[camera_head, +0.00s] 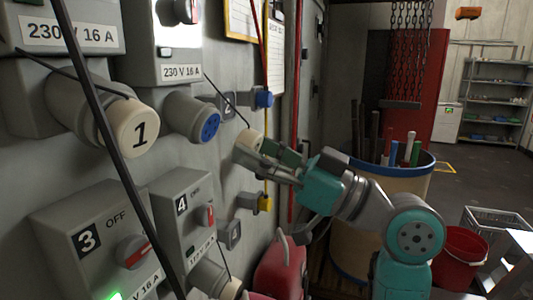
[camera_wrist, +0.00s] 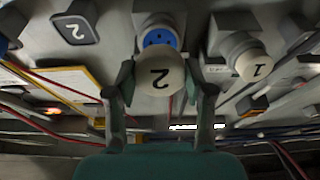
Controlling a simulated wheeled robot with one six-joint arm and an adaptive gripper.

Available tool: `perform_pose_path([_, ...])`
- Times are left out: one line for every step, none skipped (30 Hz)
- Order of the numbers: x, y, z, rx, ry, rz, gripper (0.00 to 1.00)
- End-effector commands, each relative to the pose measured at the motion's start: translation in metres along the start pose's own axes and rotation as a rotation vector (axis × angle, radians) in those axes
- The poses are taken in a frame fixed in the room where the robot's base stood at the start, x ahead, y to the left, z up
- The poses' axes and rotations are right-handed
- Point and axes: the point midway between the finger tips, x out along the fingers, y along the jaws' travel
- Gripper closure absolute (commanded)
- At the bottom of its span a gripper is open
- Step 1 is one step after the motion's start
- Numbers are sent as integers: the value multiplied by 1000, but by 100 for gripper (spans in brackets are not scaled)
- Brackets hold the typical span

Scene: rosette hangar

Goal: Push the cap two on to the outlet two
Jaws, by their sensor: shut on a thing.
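Cap two, a cream round cap marked 2 (camera_wrist: 160,76), is held between the two fingers of my gripper (camera_wrist: 160,88). In the head view the cap (camera_head: 246,141) is at the tip of my gripper (camera_head: 264,150). Outlet two is a grey round housing with a blue pin face (camera_head: 209,127); its face is uncovered. The cap is to the right of the outlet in the head view, with a visible gap. In the wrist view the blue face (camera_wrist: 160,38) shows just above the cap, which hides its lower part.
A cap marked 1 (camera_head: 136,129) sits on the neighbouring outlet at left. A black cable (camera_head: 108,150) crosses the left foreground. Switch boxes 3 (camera_head: 95,240) and 4 (camera_head: 184,215) are below. A blue-rimmed barrel (camera_head: 385,175) with rods stands behind my arm.

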Motion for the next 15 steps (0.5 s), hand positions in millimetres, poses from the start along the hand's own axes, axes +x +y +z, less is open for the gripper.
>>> perform_pose_path([5, 0, 0, 0, 0, -1, 100])
perform_pose_path([8, 0, 0, 0, 0, -1, 100])
perform_pose_path([11, -1, 0, -1, 0, -2, 100])
perform_pose_path([14, -1, 0, -1, 0, -2, 100])
perform_pose_path([16, -1, 0, -1, 0, -2, 100])
perform_pose_path([20, -1, 0, -1, 0, -2, 100])
perform_pose_path([22, 0, 0, -1, 0, -1, 100])
perform_pose_path([24, 0, 0, -1, -1, -1, 100])
perform_pose_path([27, 0, 0, 0, -1, -1, 100])
perform_pose_path([29, 0, 0, 0, -1, -1, 100])
perform_pose_path([31, 0, 0, 0, -1, -1, 100])
perform_pose_path([33, 0, 0, 0, -1, -1, 100])
perform_pose_path([34, 0, 0, 0, -1, -1, 100])
perform_pose_path([35, 0, 0, -1, -1, 0, 100])
perform_pose_path([37, 0, 0, -1, -1, 0, 100])
